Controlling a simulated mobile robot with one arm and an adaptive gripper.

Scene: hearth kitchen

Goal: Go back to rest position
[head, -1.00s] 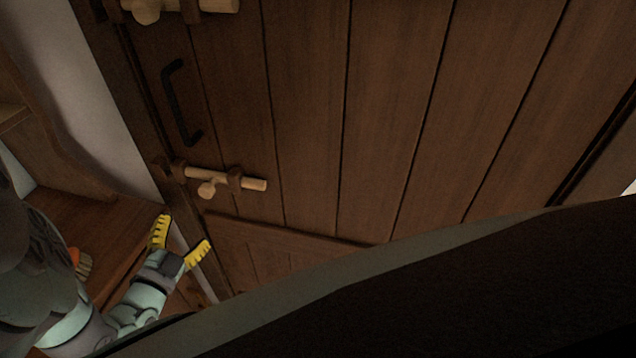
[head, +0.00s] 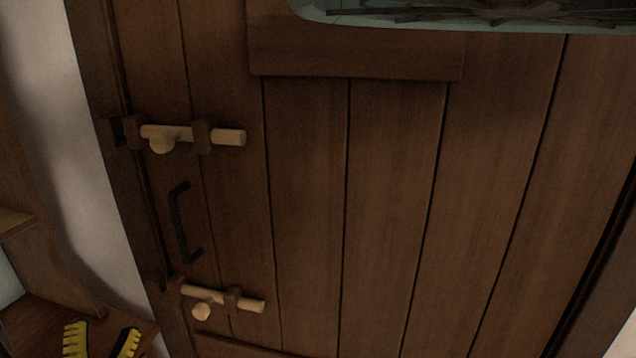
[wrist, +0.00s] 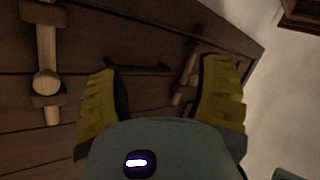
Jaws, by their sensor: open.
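My gripper (head: 101,341) shows at the bottom left of the head view, with two yellow ribbed fingers apart and nothing between them. In the wrist view its open fingers (wrist: 161,105) stand in front of a brown plank door (wrist: 20,95). The door (head: 390,200) fills most of the head view. It has a black handle (head: 182,222) between an upper wooden bolt (head: 190,135) and a lower wooden bolt (head: 225,298). I cannot tell the exact gap between the fingers and the door.
A wooden shelf unit (head: 30,240) and a pale wall (head: 70,170) are left of the door. A glass pane (head: 480,12) with dark twig-like shapes behind it is at the top.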

